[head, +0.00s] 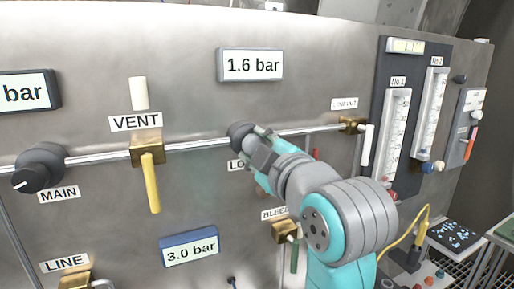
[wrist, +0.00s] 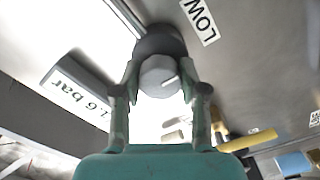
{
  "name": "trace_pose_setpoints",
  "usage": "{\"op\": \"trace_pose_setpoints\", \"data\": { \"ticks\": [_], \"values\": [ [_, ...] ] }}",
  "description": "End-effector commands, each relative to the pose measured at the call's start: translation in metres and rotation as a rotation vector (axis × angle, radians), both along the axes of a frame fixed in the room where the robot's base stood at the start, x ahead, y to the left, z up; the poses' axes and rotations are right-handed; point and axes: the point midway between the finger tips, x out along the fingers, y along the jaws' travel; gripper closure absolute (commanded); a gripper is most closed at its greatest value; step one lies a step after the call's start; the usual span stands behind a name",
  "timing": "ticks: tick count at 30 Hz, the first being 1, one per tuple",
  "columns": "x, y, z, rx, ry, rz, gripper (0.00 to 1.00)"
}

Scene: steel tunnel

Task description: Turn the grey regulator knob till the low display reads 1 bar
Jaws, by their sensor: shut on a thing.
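The grey regulator knob (head: 239,131) sits on the steel panel above a partly covered label that begins with LO. The display (head: 251,65) above the knob reads 1.6 bar. It also shows in the wrist view (wrist: 78,92), upside down.
A yellow VENT lever (head: 151,183) hangs down to the left, with the dark MAIN knob (head: 38,168) beyond it. A lower display (head: 190,248) reads 3.0 bar. A white-handled valve (head: 366,145) and flow tubes (head: 396,135) are to the right.

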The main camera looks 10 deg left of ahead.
Motion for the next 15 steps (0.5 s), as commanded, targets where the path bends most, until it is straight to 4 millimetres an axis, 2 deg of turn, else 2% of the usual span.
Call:
{"op": "trace_pose_setpoints", "data": {
  "ticks": [12, 13, 15],
  "values": [
    [0.0000, 0.0002, -0.0007, -0.006, -0.002, 0.001, 0.92],
    [0.0000, 0.0002, -0.0007, -0.006, -0.002, 0.001, 0.53],
    [-0.0001, 0.0003, -0.0006, -0.006, -0.002, 0.001, 0.35]
  ]
}}
